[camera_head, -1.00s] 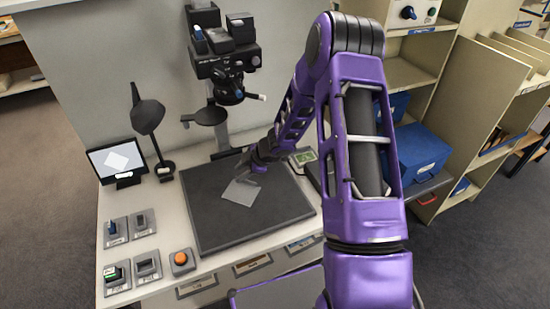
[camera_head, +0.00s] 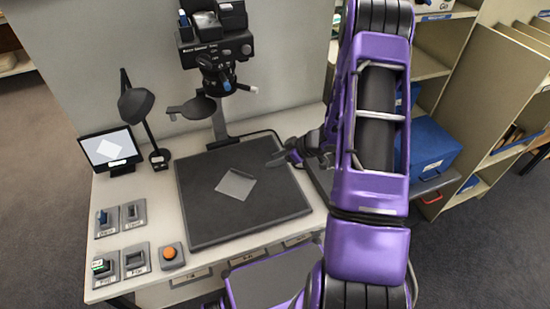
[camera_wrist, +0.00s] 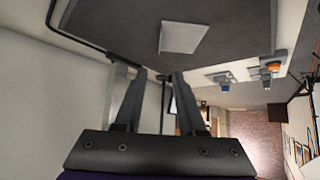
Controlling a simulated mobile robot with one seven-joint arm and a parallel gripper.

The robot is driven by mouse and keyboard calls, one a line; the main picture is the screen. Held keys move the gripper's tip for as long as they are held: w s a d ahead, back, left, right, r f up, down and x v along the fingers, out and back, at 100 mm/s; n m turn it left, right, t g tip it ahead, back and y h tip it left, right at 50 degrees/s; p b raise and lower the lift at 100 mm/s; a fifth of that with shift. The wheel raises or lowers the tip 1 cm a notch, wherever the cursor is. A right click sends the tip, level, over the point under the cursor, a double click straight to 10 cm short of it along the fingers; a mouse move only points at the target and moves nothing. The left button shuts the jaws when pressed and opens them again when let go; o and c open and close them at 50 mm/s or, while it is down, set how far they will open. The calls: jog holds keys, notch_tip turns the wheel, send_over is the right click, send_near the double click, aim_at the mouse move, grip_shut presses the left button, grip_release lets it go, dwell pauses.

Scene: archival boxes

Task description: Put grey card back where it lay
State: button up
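The grey card (camera_head: 236,184) lies flat on the dark baseboard (camera_head: 205,222) of the copy stand, turned at an angle to its edges. It also shows in the wrist view (camera_wrist: 183,37), lying alone on the board. My gripper (camera_head: 276,160) is to the right of the card, over the board's right side, and apart from it. In the wrist view the two fingers (camera_wrist: 159,76) stand apart with nothing between them.
The copy stand's camera (camera_head: 215,50) hangs above the board. A lamp (camera_head: 137,105), a small screen (camera_head: 108,150), switches (camera_head: 119,219) and an orange button (camera_head: 171,254) stand to the left. A blue box (camera_head: 430,147) and shelves (camera_head: 500,100) are on the right.

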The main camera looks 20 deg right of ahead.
aim_at(242, 173)
jog(key=shift+f, duration=0.1)
jog(key=b+x, duration=0.2)
jog(key=x, duration=1.5)
jog(key=shift+w+a+f, duration=0.1)
jog(key=shift+w+a, duration=0.05)
grip_shut()
dwell(0.9)
